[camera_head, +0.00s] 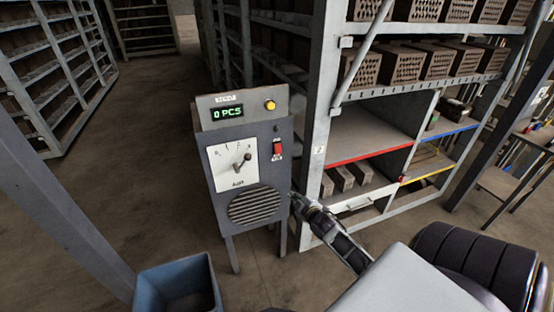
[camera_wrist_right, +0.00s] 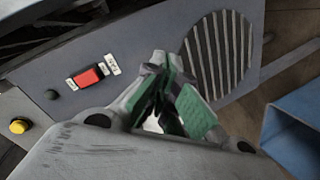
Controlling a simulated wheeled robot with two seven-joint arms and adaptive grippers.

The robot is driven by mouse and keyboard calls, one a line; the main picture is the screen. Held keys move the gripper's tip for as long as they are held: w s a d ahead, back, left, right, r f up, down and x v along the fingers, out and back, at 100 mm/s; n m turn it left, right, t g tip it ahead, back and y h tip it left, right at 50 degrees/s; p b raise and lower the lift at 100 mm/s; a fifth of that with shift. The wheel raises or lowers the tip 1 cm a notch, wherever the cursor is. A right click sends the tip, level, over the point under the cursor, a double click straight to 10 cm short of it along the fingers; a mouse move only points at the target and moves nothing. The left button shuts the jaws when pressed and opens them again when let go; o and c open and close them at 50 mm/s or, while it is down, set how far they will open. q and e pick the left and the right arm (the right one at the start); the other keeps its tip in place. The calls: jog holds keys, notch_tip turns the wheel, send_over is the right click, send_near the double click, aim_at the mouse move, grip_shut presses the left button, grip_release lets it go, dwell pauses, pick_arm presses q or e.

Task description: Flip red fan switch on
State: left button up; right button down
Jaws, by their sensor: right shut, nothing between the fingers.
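The red fan switch (camera_head: 277,148) is a small red rocker on the right part of a grey control cabinet's front (camera_head: 215,180), between two small labels. In the right wrist view the red switch (camera_wrist_right: 86,77) lies left of my fingers. My right gripper (camera_head: 296,199) is shut and empty, low by the cabinet's right edge, below the switch and apart from it. In the wrist view its green-padded fingertips (camera_wrist_right: 160,62) are in front of the panel, between switch and round vent grille. I cannot tell the switch's tilt. My left gripper is out of view.
The cabinet has a green "0 PCS" display (camera_head: 229,113), a yellow button (camera_head: 270,105), a dial (camera_head: 242,160) and a vent grille (camera_head: 256,206). A blue bin (camera_head: 178,285) stands at the lower left. A brick shelf (camera_head: 318,120) rises close on the right.

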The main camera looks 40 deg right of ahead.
aim_at(278, 149)
notch_tip(278, 149, up, 12)
jog(key=w+a+n+t, duration=0.1)
jog(key=a+n+t, duration=0.1)
jog(key=n, duration=0.5)
jog(key=shift+w+a+r, duration=0.2)
jog(key=shift+r, duration=0.05)
jog(key=shift+w, duration=0.2)
jog(key=shift+d+p+x, duration=0.1)
jog(key=shift+p+x, duration=0.25)
jog(key=shift+x, duration=3.05)
jog(key=shift+d+p+x, duration=0.15)
jog(key=shift+p+x, duration=0.15)
jog(key=shift+x, duration=3.1)
